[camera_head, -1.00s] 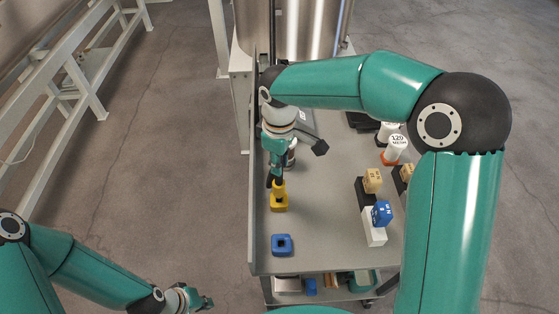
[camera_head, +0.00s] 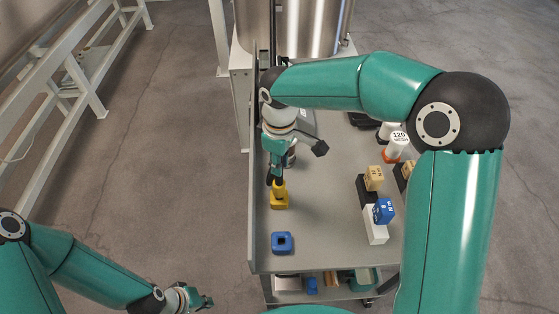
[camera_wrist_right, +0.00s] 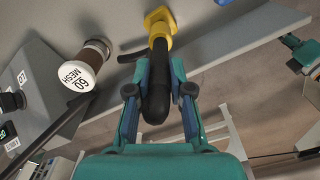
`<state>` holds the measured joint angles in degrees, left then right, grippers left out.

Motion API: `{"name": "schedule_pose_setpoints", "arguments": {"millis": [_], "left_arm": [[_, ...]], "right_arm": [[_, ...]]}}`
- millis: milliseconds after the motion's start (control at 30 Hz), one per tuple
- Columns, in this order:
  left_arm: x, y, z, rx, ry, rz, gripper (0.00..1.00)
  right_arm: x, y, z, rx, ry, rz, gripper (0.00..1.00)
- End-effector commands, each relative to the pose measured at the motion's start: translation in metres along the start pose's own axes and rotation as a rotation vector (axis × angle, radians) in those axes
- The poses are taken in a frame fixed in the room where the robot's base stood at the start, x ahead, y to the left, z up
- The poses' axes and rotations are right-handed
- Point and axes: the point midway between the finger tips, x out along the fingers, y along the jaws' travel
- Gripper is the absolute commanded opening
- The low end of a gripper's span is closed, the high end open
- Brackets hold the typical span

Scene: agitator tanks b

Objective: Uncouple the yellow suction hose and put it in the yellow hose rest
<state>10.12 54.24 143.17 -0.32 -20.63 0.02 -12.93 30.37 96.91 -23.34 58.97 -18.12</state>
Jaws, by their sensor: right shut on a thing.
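The yellow suction hose end has a black elbow (camera_wrist_right: 155,90) and a yellow coupling (camera_wrist_right: 160,28). My right gripper (camera_wrist_right: 158,88) is shut on the black elbow, one finger on each side. In the head view, this gripper (camera_head: 275,172) is over the left side of the cart, with the yellow coupling (camera_head: 280,186) just below it. The coupling points down and meets the yellow hose rest (camera_head: 279,202); how deep it sits is unclear. My left gripper (camera_head: 195,298) hangs off the cart at the lower left, apart from everything; its fingers are too small to judge.
An empty blue hose rest (camera_head: 282,243) sits nearer the cart's front edge. Tan and blue blocks (camera_head: 383,211) stand on the right, with white labelled containers (camera_head: 397,141) behind. A steel tank (camera_head: 300,30) is at the back. A brown-and-white 60 mesh container (camera_wrist_right: 90,62) is beside my right gripper.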

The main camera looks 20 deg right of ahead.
Motion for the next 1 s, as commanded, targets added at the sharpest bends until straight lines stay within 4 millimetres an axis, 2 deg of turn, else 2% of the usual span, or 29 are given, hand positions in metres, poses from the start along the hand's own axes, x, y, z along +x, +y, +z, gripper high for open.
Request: {"name": "schedule_pose_setpoints", "arguments": {"millis": [667,700,833,867,1000], "left_arm": [[0.016,-0.006,0.000,0.000,0.000,0.000,0.00],[0.015,-0.005,0.000,0.000,0.000,0.000,0.00],[0.014,-0.005,0.000,0.000,0.000,0.000,0.00],[0.014,-0.005,0.000,0.000,0.000,0.000,0.00],[0.014,-0.005,0.000,0.000,0.000,0.000,0.00]], "right_arm": [[0.021,0.000,0.000,0.000,0.000,0.000,0.00],[0.020,0.000,0.000,0.000,0.000,0.000,0.26],[0.020,0.000,0.000,0.000,0.000,0.000,0.47],[0.020,0.000,0.000,0.000,0.000,0.000,0.50],[0.020,0.000,0.000,0.000,0.000,0.000,0.50]]}}
